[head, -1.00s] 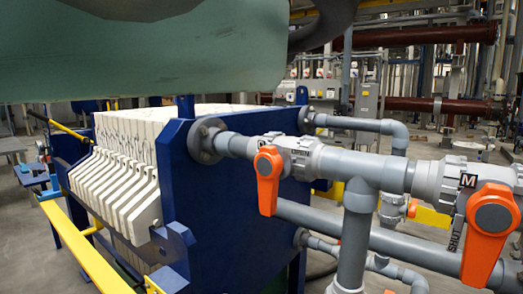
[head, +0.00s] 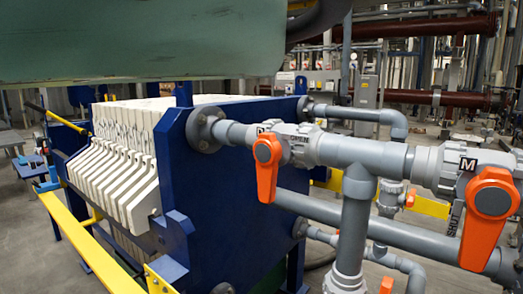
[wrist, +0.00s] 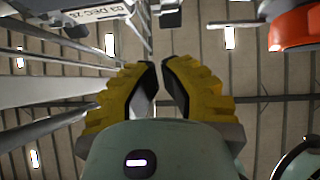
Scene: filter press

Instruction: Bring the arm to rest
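My gripper (wrist: 160,62) shows in the wrist view with two yellow, dark-padded fingers. Their tips are close together, with a narrow gap and nothing between them. Past the fingers the wrist view shows mostly ceiling, so the gripper points upward. The gripper is not in the head view. There, a green part of my arm (head: 140,50) crosses the top left and hides what is behind it.
The blue filter press (head: 235,190) with white plates (head: 115,175) stands at left centre. Grey pipes (head: 356,215) with orange valve handles (head: 267,168), (head: 489,215) fill the right. A yellow rail (head: 85,245) runs at lower left. An orange part (wrist: 296,27) shows upper right in the wrist view.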

